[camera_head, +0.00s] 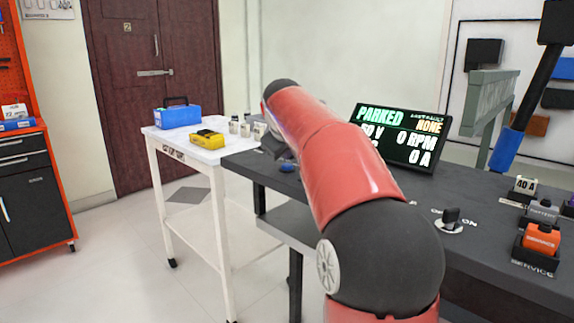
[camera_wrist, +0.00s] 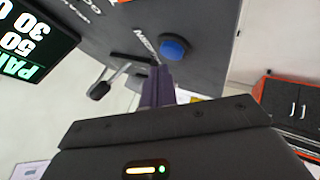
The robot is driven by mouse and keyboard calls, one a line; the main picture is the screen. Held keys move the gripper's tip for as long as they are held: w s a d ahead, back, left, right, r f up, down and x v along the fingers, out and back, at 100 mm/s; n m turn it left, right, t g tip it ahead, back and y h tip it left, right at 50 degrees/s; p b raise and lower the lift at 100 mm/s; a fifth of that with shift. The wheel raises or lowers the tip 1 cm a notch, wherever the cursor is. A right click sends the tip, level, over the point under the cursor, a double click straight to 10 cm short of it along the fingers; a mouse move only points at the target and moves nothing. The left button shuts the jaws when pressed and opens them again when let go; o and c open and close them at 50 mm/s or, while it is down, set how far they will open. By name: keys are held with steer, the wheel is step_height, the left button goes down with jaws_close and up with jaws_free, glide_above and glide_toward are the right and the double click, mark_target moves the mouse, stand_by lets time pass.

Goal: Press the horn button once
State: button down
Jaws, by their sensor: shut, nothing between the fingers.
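The horn button appears to be the round blue button (camera_wrist: 174,47) on the dark bench top in the wrist view, with a white label beside it that I cannot read fully. A blue button (camera_head: 287,167) also shows in the head view, just left of my red arm. My gripper (camera_wrist: 158,72) shows as purple fingers, shut and empty. Its tips lie just below the button in the wrist picture; I cannot tell whether they touch it.
A lever with a black knob (camera_wrist: 100,90) stands close to the fingers. A display (camera_head: 402,137) reads PARKED, 0 RPM, 0 A. A rotary switch (camera_head: 451,220) and an orange service plug (camera_head: 541,238) sit at right. A white table (camera_head: 205,154) holds a yellow meter (camera_head: 207,139).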

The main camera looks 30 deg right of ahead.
steer(key=shift+r+p, duration=2.45)
steer(key=shift+r, duration=0.15)
steer(key=shift+f, duration=0.1)
glide_toward(287, 167)
steer(key=w+a+r, duration=0.1)
steer(key=w, duration=0.1)
steer(key=s+a+f+m+g+y, duration=0.1)
steer(key=s+a+f, duration=0.35)
steer(key=s, duration=0.45)
steer(key=s+a+f+m+g+y, duration=0.15)
steer(key=s+a+f, duration=0.3)
steer(key=s, duration=0.45)
steer(key=s+a+f+y, duration=0.2)
steer(key=s+a+f, duration=0.2)
steer(key=s+f, duration=0.6)
steer(key=shift+s+m, duration=0.45)
steer(key=shift+s, duration=0.35)
steer(key=shift+f, duration=0.15)
